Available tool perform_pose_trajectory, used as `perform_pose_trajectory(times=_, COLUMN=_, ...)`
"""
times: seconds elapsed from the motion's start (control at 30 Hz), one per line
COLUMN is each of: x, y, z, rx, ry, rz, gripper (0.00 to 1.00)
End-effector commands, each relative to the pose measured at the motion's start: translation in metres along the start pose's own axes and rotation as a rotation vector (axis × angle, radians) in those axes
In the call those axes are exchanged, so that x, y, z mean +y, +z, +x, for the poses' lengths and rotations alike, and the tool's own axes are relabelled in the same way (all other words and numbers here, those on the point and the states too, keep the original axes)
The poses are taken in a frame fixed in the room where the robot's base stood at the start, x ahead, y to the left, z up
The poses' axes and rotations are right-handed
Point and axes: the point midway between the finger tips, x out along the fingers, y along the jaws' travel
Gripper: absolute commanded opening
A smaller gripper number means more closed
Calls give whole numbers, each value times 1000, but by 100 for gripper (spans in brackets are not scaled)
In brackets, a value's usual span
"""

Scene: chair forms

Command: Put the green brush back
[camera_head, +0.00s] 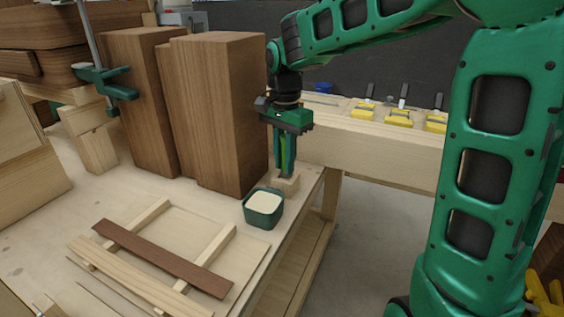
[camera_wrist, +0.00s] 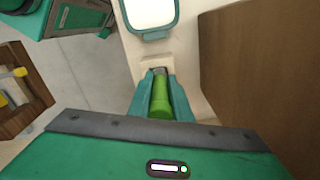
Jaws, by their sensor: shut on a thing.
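My gripper (camera_head: 284,172) points down at the right end of the bench, shut on the green brush (camera_head: 284,150). In the wrist view the bright green handle (camera_wrist: 160,98) sits between my fingers, with a grey end beyond it. A small pale wooden block (camera_head: 289,184) is on the bench right at my fingertips. The brush's lower end is hidden by the fingers, so I cannot tell whether it is inside the block or just above it.
A green tub (camera_head: 263,210) with cream contents stands just in front of the block; it also shows in the wrist view (camera_wrist: 152,34). Tall brown wooden blocks (camera_head: 225,115) stand close on the left. Slats (camera_head: 160,258) lie on the bench's front. The bench edge is close on the right.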

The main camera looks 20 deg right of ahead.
Motion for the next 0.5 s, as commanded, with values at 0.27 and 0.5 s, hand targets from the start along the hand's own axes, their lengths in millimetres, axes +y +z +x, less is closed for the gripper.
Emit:
perform_pose_trajectory(times=0.27, x=0, y=0, z=4, rx=1, ry=-1, rz=-1, gripper=0)
perform_pose_trajectory(times=0.5, x=0, y=0, z=6, rx=0, ry=-1, rz=-1, gripper=37)
